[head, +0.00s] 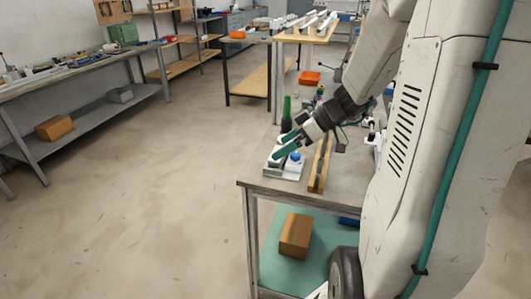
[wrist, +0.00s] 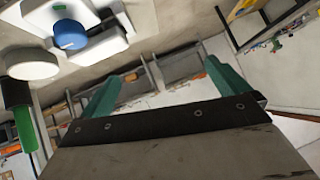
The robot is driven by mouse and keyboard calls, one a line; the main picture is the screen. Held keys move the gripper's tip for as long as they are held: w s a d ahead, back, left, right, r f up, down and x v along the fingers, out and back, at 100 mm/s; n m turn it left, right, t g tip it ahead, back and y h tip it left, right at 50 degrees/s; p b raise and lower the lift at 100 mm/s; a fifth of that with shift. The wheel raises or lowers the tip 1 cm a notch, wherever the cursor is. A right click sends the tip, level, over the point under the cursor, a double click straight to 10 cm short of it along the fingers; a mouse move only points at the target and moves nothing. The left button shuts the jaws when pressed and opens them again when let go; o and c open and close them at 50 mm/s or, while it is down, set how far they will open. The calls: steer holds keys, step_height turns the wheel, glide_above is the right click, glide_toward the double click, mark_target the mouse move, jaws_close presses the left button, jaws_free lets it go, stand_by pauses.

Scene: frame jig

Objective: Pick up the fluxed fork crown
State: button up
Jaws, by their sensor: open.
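I cannot make out the fluxed fork crown for certain in either view. My gripper (head: 279,147) has teal fingers and hangs over a pale fixture (head: 290,172) near the table's front corner. The fixture has a blue knob (head: 295,156), which also shows at the upper left in the wrist view (wrist: 70,33). A small dark shape lies under the fingers on the fixture, partly hidden by them. In the wrist view my gripper (wrist: 170,70) is open, with no object held between its fingers.
A green bottle (head: 286,106) stands close behind my gripper. A long wooden bar with a dark strip (head: 320,165) lies right of the fixture. An orange bin (head: 310,77) is farther back. A cardboard box (head: 296,236) sits on the lower shelf. The floor to the left is clear.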

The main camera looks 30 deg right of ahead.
steer(key=d+f, duration=0.1)
steer(key=d, duration=0.1)
steer(key=w+d+f+t, duration=0.1)
steer(key=d, duration=0.2)
steer(key=d+f+t, duration=0.1)
steer(key=d, duration=0.1)
steer(key=shift+w+d+f+h, duration=0.15)
steer(key=shift+w+f+h, duration=0.05)
steer(key=shift+h, duration=0.1)
steer(key=shift+w+d+f+t, duration=0.15)
steer(key=shift+w+f+t, duration=0.05)
steer(key=shift+t, duration=0.1)
steer(key=x, duration=0.7)
steer(key=shift+w+f, duration=0.1)
steer(key=shift+f, duration=0.05)
steer(key=c, duration=1)
steer(key=shift+o, duration=0.2)
